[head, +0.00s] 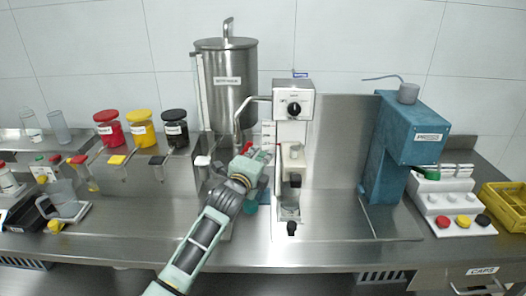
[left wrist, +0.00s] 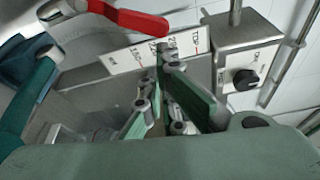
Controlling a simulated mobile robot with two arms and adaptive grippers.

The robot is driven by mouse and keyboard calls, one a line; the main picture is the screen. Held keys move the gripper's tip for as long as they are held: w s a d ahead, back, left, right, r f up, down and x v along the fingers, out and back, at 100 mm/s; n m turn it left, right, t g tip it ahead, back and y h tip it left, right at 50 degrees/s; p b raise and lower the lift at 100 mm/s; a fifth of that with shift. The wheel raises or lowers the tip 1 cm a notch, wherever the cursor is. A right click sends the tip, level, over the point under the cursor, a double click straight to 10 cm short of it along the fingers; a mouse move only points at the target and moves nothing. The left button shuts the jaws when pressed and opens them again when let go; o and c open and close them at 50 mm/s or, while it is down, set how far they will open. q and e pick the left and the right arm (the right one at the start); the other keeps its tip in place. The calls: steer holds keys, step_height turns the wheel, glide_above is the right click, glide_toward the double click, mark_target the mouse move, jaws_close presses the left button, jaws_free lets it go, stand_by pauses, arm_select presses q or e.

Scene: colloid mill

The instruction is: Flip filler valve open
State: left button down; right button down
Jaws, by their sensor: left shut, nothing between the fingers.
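The filler valve has a red lever handle (left wrist: 135,18) on a metal fitting at the top left of the left wrist view. In the head view a small bit of red handle (head: 247,147) shows just above my gripper, below the bent metal pipe. My left gripper (head: 264,158) is in front of the filler, close to the valve. In the left wrist view my left gripper (left wrist: 160,92) is shut with nothing between its fingers, below and right of the red lever, apart from it in the picture. The valve body is largely hidden in the head view. My right gripper is not in view.
The filler's control box (head: 293,100) has a black knob. A steel hopper (head: 229,90) stands behind my left arm. A blue press (head: 405,140) stands right. Red, yellow and black lidded jars (head: 140,128) sit left on a shelf. The counter front (head: 330,255) is clear.

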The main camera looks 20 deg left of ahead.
arm_select(q)
steer(key=shift+w, duration=0.8)
steer(key=shift+a+r+n, duration=0.15)
steer(key=shift+r+n, duration=0.1)
steer(key=shift+n, duration=0.15)
steer(key=shift+s+a+r, duration=0.1)
steer(key=shift+r, duration=0.05)
steer(key=shift+s+a+r+n+t+y+b, duration=0.1)
steer(key=shift+s+a+r+n+t+b, duration=0.2)
steer(key=shift+a+r+n, duration=0.55)
steer(key=shift+s+a+r+n+t+y+b, duration=0.1)
steer(key=shift+a+r+n+t+b, duration=0.3)
steer(key=shift+n, duration=0.8)
steer(key=shift+s+a+r+n+t+y+b, duration=0.15)
steer(key=shift+a+r+n+t, duration=0.25)
steer(key=shift+a+n, duration=0.5)
steer(key=shift+d+n, duration=0.1)
steer(key=shift+n, duration=0.15)
steer(key=shift+f, duration=0.1)
